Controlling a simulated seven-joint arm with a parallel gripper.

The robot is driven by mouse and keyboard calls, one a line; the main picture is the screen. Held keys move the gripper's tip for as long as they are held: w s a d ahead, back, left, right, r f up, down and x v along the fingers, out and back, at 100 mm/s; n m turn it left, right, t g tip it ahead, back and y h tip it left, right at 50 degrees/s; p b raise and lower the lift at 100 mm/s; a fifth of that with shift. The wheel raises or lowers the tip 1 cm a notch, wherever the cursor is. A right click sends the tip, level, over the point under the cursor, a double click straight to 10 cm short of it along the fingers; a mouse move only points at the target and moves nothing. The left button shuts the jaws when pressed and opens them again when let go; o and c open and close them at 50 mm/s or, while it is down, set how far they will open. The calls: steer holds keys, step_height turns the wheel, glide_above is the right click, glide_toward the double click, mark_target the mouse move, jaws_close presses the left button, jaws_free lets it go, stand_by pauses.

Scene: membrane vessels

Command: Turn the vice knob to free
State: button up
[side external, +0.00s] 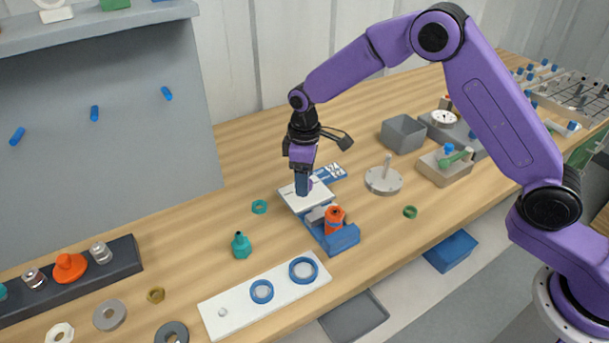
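What looks like the vice is a blue block-like fixture (340,241) near the middle of the table, with a grey jaw-like part (317,214) on it. An orange cylindrical piece (334,217) stands upright against that part. A white plate (313,201) adjoins the fixture's far left end. My gripper (302,190) points straight down over this plate, its dark blue fingertips at or just above it. I cannot tell if they touch anything, or whether they are open or shut. No knob shows clearly; the fingers may hide it. A small purple shape (317,183) shows just right of the fingers.
A blue plate with white markings (329,173) lies behind. A round grey base with a post (384,181) stands right. A teal bottle (241,245) and a white board with blue rings (235,308) are nearer left. A grey bin (403,134) stands farther back.

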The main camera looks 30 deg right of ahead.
step_height(320, 180, up, 17)
steer(key=shift+r, duration=0.2)
stand_by(0.5)
stand_by(0.3)
steer(key=s+d+f+n, duration=0.1)
steer(key=s+d, duration=0.4)
steer(key=s, duration=0.7)
steer(key=s+d+f, duration=0.2)
steer(key=s+d, duration=0.3)
steer(key=s, duration=0.7)
steer(key=s+d+f+n, duration=0.1)
steer(key=s+d, duration=0.5)
steer(key=s, duration=0.6)
steer(key=shift+s+f+n, duration=0.15)
steer(key=shift+f+n, duration=0.15)
steer(key=shift+f, duration=0.25)
